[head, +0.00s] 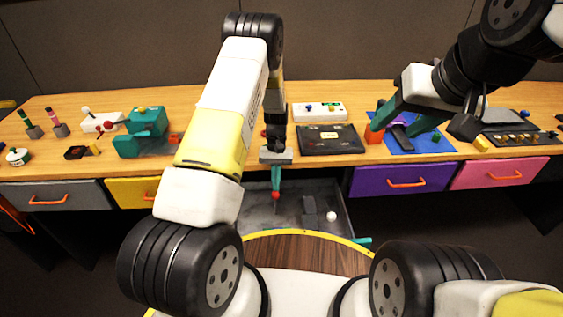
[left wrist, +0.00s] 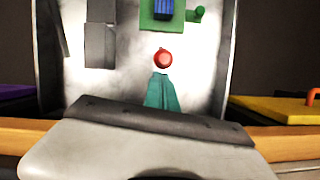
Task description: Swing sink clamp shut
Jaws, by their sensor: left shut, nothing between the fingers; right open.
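My left gripper (head: 276,180) points down into the open grey drawer (head: 345,222); its teal fingers (left wrist: 162,92) are shut with nothing between them. A red ball (head: 276,196) shows right at the fingertips; it also shows in the left wrist view (left wrist: 162,57). I cannot tell whether they touch. Beyond it in that view, a blue ribbed block (left wrist: 163,8) sits on a green plate (left wrist: 150,23), like a heat sink; its top is cut off. I cannot make out the clamp for certain. My right gripper (head: 403,122) is open above the blue mat (head: 400,143).
The drawer also holds a white ball (head: 331,216) and flat grey pieces (left wrist: 100,47). Closed yellow (head: 133,191) and purple (head: 402,180) drawers flank it. A teal device (head: 145,124), a black panel (head: 330,140) and a white box (head: 322,111) stand on the wooden bench.

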